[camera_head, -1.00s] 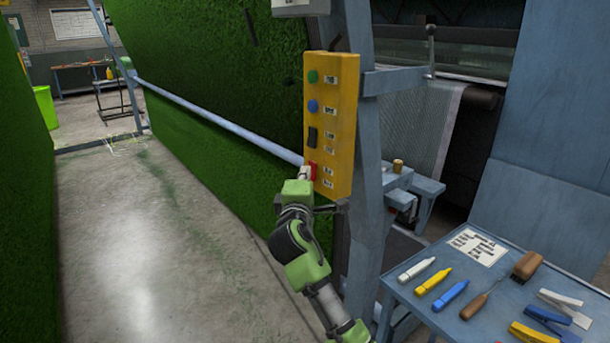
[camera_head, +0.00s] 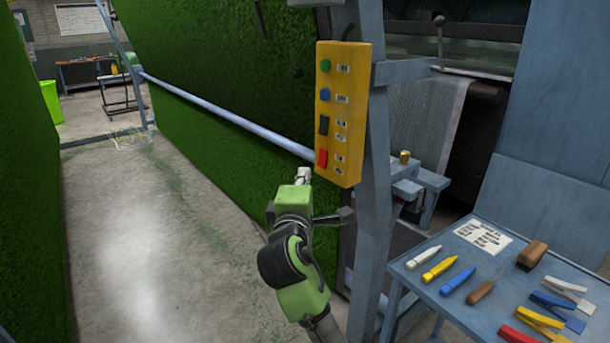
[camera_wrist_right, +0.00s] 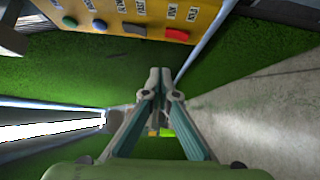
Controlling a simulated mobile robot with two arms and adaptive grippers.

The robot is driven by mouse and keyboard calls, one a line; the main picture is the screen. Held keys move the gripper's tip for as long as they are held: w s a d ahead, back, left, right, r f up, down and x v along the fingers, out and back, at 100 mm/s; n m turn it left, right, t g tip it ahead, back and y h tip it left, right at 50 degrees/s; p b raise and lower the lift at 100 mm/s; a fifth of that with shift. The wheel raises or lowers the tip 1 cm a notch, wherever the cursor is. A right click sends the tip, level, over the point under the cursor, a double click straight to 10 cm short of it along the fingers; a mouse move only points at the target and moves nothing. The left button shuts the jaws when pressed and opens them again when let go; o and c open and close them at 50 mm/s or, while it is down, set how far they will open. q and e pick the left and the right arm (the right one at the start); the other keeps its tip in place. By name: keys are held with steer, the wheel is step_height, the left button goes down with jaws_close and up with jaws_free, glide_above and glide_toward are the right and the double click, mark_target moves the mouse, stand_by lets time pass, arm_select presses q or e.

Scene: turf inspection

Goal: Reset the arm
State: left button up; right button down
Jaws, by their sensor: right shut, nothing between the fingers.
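My right arm reaches up from the bottom of the head view. Its gripper (camera_head: 303,176) is shut and empty, a little left of and below the red switch (camera_head: 322,158) on the yellow control box (camera_head: 345,110). In the right wrist view the closed fingertips (camera_wrist_right: 159,75) point up toward the box (camera_wrist_right: 200,15), with a gap between them and the red switch (camera_wrist_right: 176,34). My left gripper is not in view.
A blue post (camera_head: 376,200) carries the box. A blue table (camera_head: 460,310) with markers, a brush and clips stands at the lower right. A green turf wall (camera_head: 210,60) and a long roller bar (camera_head: 220,115) lie behind the arm. Concrete floor (camera_head: 150,240) is open on the left.

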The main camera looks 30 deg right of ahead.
stand_by(0.6)
steer(key=w+a+f+n+g+y, duration=0.1)
steer(key=w+a+f+y, duration=0.1)
steer(key=f, duration=0.7)
steer(key=w+a+f+y, duration=0.1)
steer(key=a+f+y, duration=0.1)
steer(key=f, duration=0.7)
steer(key=w+a+f+n+g+y, duration=0.1)
steer(key=w+a+f+y, duration=0.1)
steer(key=f, duration=0.8)
steer(key=s+a+f+m+g+y, duration=0.15)
steer(key=s+f, duration=0.25)
steer(key=f, duration=0.8)
steer(key=s+a+f+g+y, duration=0.25)
steer(key=s+f, duration=0.25)
steer(key=f, duration=0.6)
steer(key=s+a+f+m+g, duration=0.3)
steer(key=s+f, duration=1.5)
steer(key=f, duration=0.1)
steer(key=s+f+m+g+y, duration=0.1)
steer(key=s+f, duration=0.4)
steer(key=s, duration=1)
steer(key=s+a+f+m+g+y, duration=0.1)
steer(key=s+f+m+g, duration=0.2)
steer(key=s, duration=1.2)
step_height(320, 180, down, 3)
steer(key=shift+a+r+m, duration=0.2)
steer(key=shift+m, duration=0.55)
